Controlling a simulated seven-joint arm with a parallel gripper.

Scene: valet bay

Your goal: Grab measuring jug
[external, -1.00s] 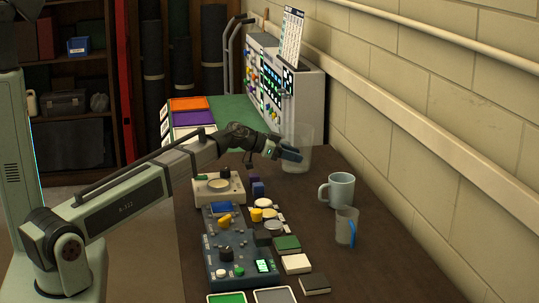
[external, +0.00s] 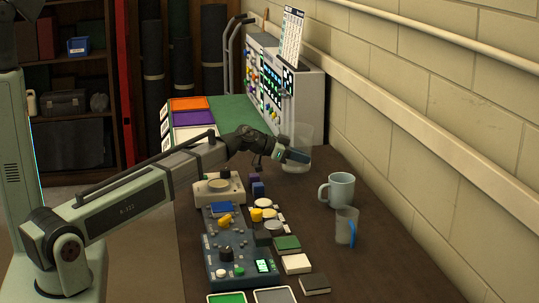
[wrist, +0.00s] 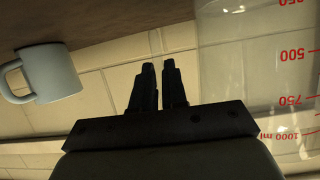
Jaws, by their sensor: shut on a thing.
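In the wrist view the two dark fingers (wrist: 158,72) are close together, just left of the jug wall. They are shut on the jug, but the gripped part is too dark and narrow to make out.
A control box (external: 230,250) and small blocks lie left. The wall (external: 440,130) is close on the right.

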